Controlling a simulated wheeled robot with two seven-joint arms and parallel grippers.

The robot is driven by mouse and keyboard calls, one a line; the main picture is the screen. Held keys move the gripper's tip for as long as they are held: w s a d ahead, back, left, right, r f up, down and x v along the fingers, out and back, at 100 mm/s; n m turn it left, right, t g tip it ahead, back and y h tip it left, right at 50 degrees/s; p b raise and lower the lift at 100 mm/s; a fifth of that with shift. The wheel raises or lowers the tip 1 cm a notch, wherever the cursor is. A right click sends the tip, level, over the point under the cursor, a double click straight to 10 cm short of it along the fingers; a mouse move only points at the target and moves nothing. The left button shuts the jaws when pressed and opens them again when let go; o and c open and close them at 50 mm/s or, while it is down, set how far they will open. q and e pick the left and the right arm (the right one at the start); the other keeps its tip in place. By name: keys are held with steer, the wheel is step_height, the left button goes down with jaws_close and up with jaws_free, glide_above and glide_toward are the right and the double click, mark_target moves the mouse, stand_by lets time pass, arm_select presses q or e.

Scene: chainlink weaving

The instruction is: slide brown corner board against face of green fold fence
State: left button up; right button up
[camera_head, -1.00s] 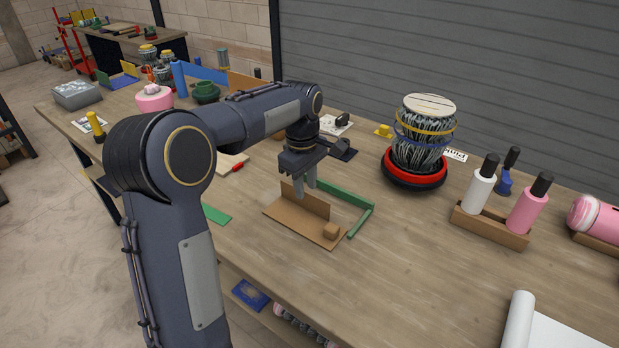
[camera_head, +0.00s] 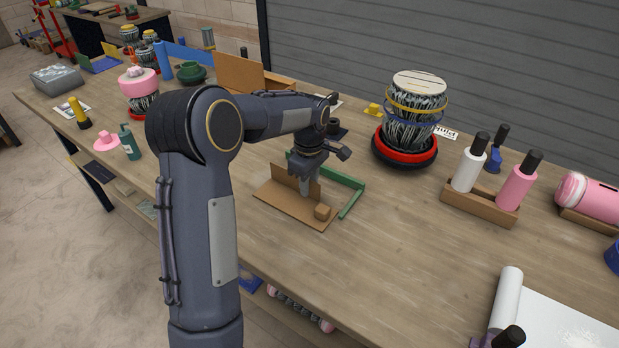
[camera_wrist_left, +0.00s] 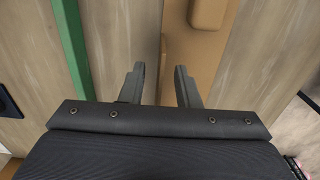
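The brown corner board (camera_head: 283,208) lies flat on the workbench, with an upright brown wall along its far side and a small block (camera_head: 322,212) near its right end. The green fold fence (camera_head: 352,199) stands just behind and to the right, bent at a corner. In the left wrist view, bare wood shows between the fence (camera_wrist_left: 75,45) and the board (camera_wrist_left: 195,60). My left gripper (camera_head: 310,190) points down at the board's upright wall, near the block. Its fingers (camera_wrist_left: 160,88) are apart; whether they touch the wall I cannot tell. My right gripper is out of view.
A drum in a red and black ring (camera_head: 405,145) stands behind the fence. A wooden holder (camera_head: 480,205) with white and pink bottles is to the right. A paper roll (camera_head: 505,298) lies at the front right. The bench between board and roll is clear.

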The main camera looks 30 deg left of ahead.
arm_select(q)
jaws_close()
steer(key=shift+r, duration=0.1)
steer(key=shift+w, duration=0.2)
steer(key=shift+w+d+p, duration=0.2)
steer(key=shift+w+p, duration=1.3)
steer(key=shift+w, duration=0.7)
steer(key=shift+w+d+p, duration=0.15)
steer(key=shift+w+p, duration=1.35)
steer(key=shift+w, duration=0.7)
steer(key=shift+s, duration=0.1)
jaws_free()
